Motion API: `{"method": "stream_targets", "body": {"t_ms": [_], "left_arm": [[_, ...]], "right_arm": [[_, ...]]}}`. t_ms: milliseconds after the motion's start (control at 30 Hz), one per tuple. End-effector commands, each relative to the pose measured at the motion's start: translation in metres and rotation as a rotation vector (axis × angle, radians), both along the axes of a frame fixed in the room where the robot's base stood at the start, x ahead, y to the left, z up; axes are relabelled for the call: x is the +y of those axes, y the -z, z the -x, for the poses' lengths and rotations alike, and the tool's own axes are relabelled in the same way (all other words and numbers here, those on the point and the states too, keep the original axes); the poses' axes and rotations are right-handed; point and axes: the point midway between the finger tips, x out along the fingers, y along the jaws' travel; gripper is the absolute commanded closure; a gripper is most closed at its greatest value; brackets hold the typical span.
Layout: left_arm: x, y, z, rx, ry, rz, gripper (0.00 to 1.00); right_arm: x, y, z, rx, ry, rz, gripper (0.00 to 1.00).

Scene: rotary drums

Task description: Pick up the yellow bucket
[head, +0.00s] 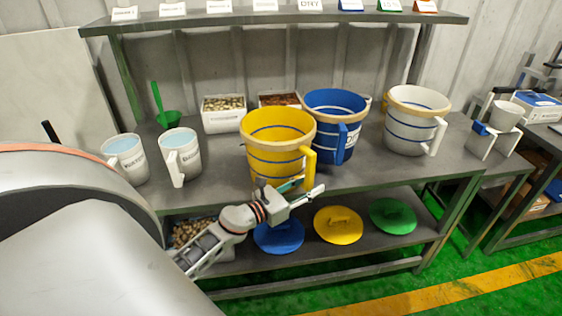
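The yellow bucket (272,140) stands upright on the grey table, with darker bands and a yellow handle (310,162) on its right side. My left gripper (304,189) is at the table's front edge, just below the bucket's front right. Its fingertips overlap the lower end of the handle in the picture. I cannot tell whether they touch or grip the handle. A teal strip shows along one finger. My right gripper is not in view.
A blue bucket (329,112) stands close behind right, and a white bucket (411,125) further right. Two white jugs (180,153) stand left. A shelf (300,17) runs above. Blue, yellow and green lids (338,226) lie on the lower shelf.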

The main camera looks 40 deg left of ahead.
Motion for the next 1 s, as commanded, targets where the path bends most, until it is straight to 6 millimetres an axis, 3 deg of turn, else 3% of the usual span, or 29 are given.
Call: {"method": "stream_targets", "body": {"t_ms": [100, 233, 733, 1000], "left_arm": [[0.0, 0.001, 0.0, 0.001, 0.0, 0.001, 0.65], [0.0, 0.001, 0.0, 0.001, 0.0, 0.001, 0.99], [0.001, -0.008, 0.0, -0.003, 0.0, -0.003, 1.0], [0.001, -0.046, 0.0, -0.003, 0.001, -0.008, 1.0]], "right_arm": [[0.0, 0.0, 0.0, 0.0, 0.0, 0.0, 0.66], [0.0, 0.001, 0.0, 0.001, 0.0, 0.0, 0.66], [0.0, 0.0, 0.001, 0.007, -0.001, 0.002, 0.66], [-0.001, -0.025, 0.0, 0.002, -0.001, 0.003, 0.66]]}}
